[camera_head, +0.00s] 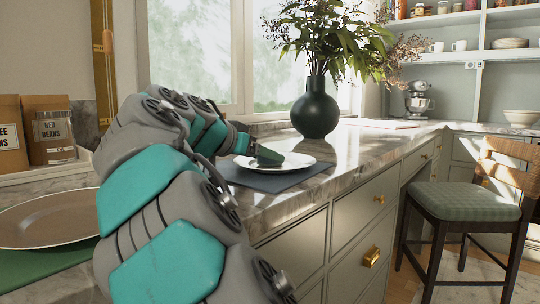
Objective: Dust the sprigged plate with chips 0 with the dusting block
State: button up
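A pale plate (303,164) lies on a dark grey mat (290,183) on the marble counter. I cannot make out sprigs or chips on it. My gripper (256,150) is at the end of my teal and grey arm, over the left part of this plate. A small dark green block-like piece (269,157) shows at its tip, low over or touching the plate; I cannot tell which. It may be the dusting block, but the fingers are too small and hidden to show a grip. A second, browner plate (40,222) lies at the left on a green mat (30,268).
A dark round vase (315,112) with leafy branches stands behind the pale plate. Bean packages (50,135) stand at the back left. A stool (466,205) stands right of the counter drawers. The counter beyond the vase has free room.

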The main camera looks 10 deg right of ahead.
aim_at(276, 168)
jog(key=shift+w+a+f, duration=0.1)
jog(key=shift+w+a, duration=0.1)
jog(key=shift+w, duration=0.15)
jog(key=shift+w+d, duration=0.2)
jog(key=shift+d, duration=0.2)
jog(key=shift+s+d+f+b, duration=0.2)
jog(key=shift+s+d+b, duration=0.25)
jog(key=shift+s+b, duration=0.15)
jog(key=shift+s+d+b, duration=0.55)
jog(key=shift+s+d, duration=0.1)
jog(key=shift+s, duration=0.2)
jog(key=shift+w+a+r, duration=0.1)
jog(key=shift+w+r, duration=0.05)
jog(key=shift+r, duration=0.05)
jog(key=shift+w+a+r+p, duration=0.1)
jog(key=shift+w+a+p, duration=0.2)
jog(key=shift+w+a, duration=0.3)
jog(key=shift+w+a+r+p, duration=0.1)
jog(key=shift+w+a+p, duration=0.25)
jog(key=shift+w, duration=0.4)
jog(key=shift+r+p, duration=2.05)
jog(key=shift+r, duration=1)
